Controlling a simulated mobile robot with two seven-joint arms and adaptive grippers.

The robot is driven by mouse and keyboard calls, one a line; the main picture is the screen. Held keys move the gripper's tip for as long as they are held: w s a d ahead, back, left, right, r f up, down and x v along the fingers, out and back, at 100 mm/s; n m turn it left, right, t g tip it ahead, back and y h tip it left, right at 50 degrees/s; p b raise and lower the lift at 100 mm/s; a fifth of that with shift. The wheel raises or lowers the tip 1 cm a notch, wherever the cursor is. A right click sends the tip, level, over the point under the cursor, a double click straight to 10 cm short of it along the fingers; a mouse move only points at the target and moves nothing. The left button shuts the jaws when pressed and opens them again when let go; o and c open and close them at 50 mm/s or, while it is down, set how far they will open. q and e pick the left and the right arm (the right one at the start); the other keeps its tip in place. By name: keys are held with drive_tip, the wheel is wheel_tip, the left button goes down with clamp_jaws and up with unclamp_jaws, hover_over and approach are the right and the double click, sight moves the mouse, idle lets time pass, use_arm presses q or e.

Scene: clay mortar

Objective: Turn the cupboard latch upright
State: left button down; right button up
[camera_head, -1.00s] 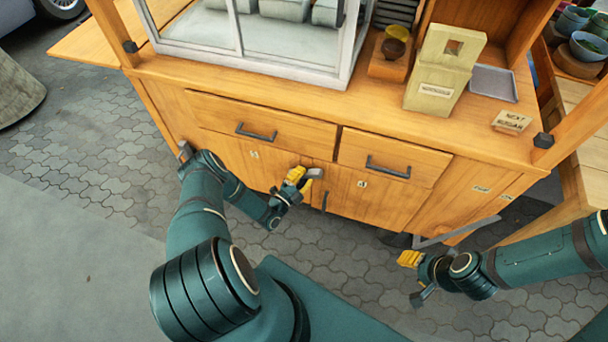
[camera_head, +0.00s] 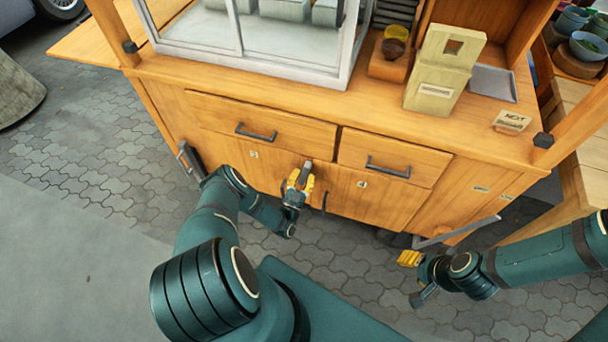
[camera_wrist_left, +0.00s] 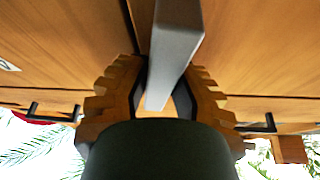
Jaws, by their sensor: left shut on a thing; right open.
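The cupboard latch (camera_head: 308,167) is a grey bar on the front of the wooden cupboard, between the two lower doors. In the head view it stands close to upright, its top end showing above my left gripper (camera_head: 300,182). My left gripper is shut on the latch, with its yellow fingers on both sides. In the left wrist view the latch (camera_wrist_left: 175,50) runs between the two fingers, slightly tilted. The latch's pivot is hidden. My right gripper (camera_head: 410,259) is open and empty, low in front of the cupboard's right side.
Two drawers with dark handles (camera_head: 256,133) (camera_head: 388,168) lie above the doors. A dark door handle (camera_head: 324,201) is just right of my left gripper. The counter holds a glass case, a cream box (camera_head: 440,75) and a grey tray (camera_head: 493,83).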

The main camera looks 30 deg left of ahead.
sight(307, 151)
use_arm(q)
drive_tip(key=shift+w+n+y, duration=0.1)
drive_tip(key=shift+n+y, duration=0.6)
drive_tip(key=shift+n, duration=0.9)
drive_tip(key=c, duration=0.8)
unclamp_jaws()
drive_tip(key=shift+r, duration=0.1)
wheel_tip(307, 151, up, 10)
drive_tip(key=shift+f, duration=0.1)
